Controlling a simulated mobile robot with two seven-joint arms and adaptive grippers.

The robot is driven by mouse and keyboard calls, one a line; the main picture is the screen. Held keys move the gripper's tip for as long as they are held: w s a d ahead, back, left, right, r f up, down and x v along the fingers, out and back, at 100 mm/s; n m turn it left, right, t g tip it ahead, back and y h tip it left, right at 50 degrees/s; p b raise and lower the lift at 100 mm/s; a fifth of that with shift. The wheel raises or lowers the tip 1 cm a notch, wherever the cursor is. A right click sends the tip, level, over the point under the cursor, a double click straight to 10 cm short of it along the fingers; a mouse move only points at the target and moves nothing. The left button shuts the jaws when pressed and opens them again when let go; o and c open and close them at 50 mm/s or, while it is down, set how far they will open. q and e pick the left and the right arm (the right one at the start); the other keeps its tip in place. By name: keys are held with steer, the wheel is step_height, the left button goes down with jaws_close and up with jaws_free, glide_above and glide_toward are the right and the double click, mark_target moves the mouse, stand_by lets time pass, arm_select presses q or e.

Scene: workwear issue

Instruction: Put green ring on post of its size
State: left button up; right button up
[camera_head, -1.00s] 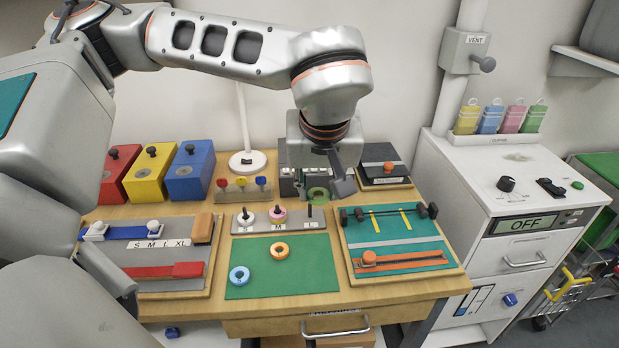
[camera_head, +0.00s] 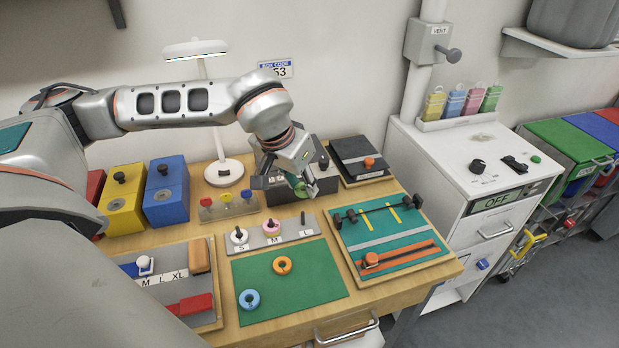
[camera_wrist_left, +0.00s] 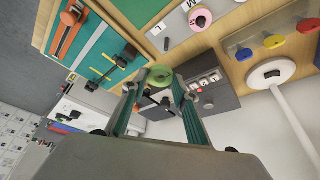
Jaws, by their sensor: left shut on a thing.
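The green ring (camera_wrist_left: 160,77) is between the fingertips of my left gripper (camera_wrist_left: 158,88) in the left wrist view. My left gripper (camera_head: 296,194) is shut on it and tilted, above the back of the post board (camera_head: 262,239) in the head view. There the green ring is small and partly hidden by the fingers. The board has posts marked S, M and L. A white ring (camera_head: 239,236) is on S and a pink ring (camera_head: 271,228) is on M. The thin dark L post (camera_head: 304,219) is bare and upright. My right gripper is not in view.
An orange ring (camera_head: 283,265) and a blue ring (camera_head: 249,300) lie on the green mat (camera_head: 310,279) in front. A board with an orange strap (camera_head: 400,259) is at right. A dark box (camera_head: 325,182) stands behind the gripper. Colored boxes (camera_head: 166,191) stand at back left.

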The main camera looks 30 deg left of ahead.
mark_target(303, 212)
arm_select(q)
steer(key=shift+w+a+f, duration=0.15)
steer(key=shift+a+f, duration=0.1)
steer(key=shift+a, duration=0.1)
steer(key=shift+f+b, duration=0.55)
steer(key=shift+f, duration=0.05)
step_height(303, 212, down, 2)
steer(key=shift+f+b, duration=0.1)
steer(key=shift+b, duration=0.9)
steer(key=shift+f+b, duration=0.8)
steer(key=shift+f, duration=0.5)
steer(key=shift+f+p, duration=0.2)
steer(key=shift+p, duration=0.15)
steer(key=shift+f+b, duration=0.35)
steer(key=shift+f, duration=0.35)
stand_by(0.4)
steer(key=o, duration=0.7)
